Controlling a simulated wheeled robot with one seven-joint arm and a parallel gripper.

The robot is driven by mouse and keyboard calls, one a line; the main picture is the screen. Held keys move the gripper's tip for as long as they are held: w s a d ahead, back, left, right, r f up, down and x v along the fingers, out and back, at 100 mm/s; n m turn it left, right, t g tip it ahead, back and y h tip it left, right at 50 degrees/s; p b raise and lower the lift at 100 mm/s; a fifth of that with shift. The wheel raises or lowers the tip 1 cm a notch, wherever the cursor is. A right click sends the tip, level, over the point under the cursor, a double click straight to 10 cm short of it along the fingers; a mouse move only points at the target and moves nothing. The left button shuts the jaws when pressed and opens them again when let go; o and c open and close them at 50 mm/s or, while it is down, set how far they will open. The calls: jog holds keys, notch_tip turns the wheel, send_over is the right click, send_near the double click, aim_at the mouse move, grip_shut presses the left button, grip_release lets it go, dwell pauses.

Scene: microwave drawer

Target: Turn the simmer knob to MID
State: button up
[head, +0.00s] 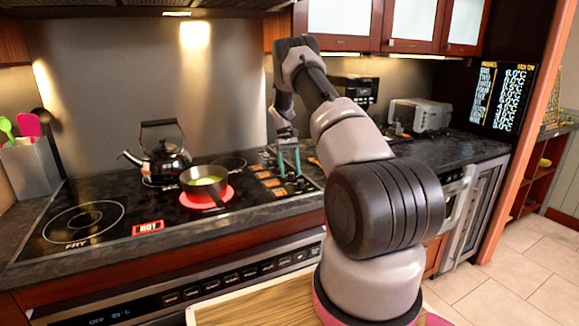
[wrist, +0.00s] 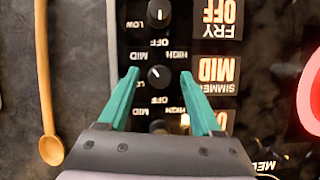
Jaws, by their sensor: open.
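The simmer knob (wrist: 158,76) is a small black dial with a white pointer mark, in the middle of the wrist view. Its mark points up and left, toward a MID label. The display beside it (wrist: 213,72) reads SIMMER MID in orange. My gripper (wrist: 160,76) has teal fingers, open, one on each side of the simmer knob with visible gaps. In the head view my gripper (head: 288,160) reaches down over the control panel at the right of the cooktop; the knob is too small to make out there.
Another knob (wrist: 156,14) lies beyond, by a FRY OFF display (wrist: 217,18); a third (wrist: 158,126) lies nearer my palm. A wooden spoon (wrist: 45,90) lies to the left. A pan (head: 204,185) sits on a red-glowing burner, and a kettle (head: 165,160) stands behind it.

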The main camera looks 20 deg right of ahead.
jog(key=v, duration=1)
jog(key=shift+r, duration=0.35)
